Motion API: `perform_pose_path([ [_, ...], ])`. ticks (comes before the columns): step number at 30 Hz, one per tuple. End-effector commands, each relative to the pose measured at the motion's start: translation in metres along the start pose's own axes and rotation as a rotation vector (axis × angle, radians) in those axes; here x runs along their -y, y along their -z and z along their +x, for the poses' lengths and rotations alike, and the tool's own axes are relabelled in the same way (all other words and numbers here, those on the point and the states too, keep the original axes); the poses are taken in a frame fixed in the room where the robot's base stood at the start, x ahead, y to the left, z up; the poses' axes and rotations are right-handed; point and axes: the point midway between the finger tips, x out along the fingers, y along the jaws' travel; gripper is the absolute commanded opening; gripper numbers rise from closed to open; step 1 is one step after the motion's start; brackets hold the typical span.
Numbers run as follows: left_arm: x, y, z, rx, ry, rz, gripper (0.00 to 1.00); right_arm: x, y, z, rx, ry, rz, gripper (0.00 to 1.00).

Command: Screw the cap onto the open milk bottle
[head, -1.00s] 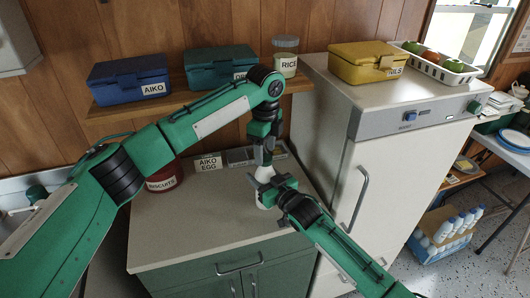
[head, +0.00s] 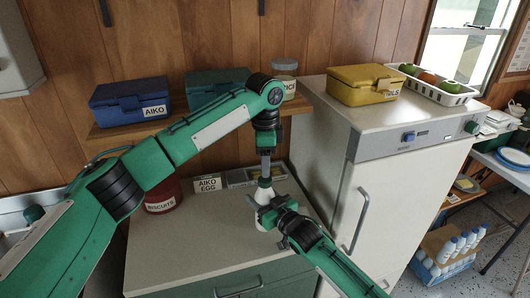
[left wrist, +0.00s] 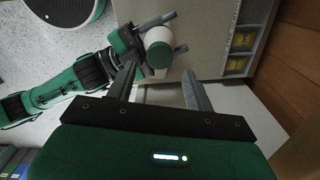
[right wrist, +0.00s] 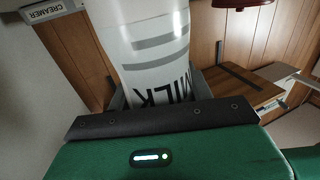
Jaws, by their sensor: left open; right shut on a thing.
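In the left wrist view the cap (left wrist: 159,54) shows as a green disc on the bottle. I cannot tell how tightly the cap sits.
A shelf with blue (head: 130,99) and teal boxes (head: 215,85) is above. The white fridge (head: 350,170) bounds the right side.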

Motion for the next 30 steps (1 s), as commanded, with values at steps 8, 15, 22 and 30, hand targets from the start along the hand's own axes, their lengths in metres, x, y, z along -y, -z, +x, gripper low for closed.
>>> perform_pose_path([
  [8,0.000,0.000,-0.006,0.000,0.001,-0.455,0.53,0.000,-0.001,0.000,0.001,0.000,0.000,0.00],
  [15,0.000,0.000,-0.011,0.001,0.002,-0.853,0.53,0.000,-0.001,0.000,0.001,0.000,0.000,0.00],
  [22,0.000,0.000,-0.015,0.001,0.002,-1.234,0.53,0.000,0.000,0.000,0.001,0.000,0.000,0.00],
  [30,0.000,0.000,-0.020,0.000,0.002,-1.682,0.53,0.000,0.000,0.000,0.001,0.000,0.000,0.00],
])
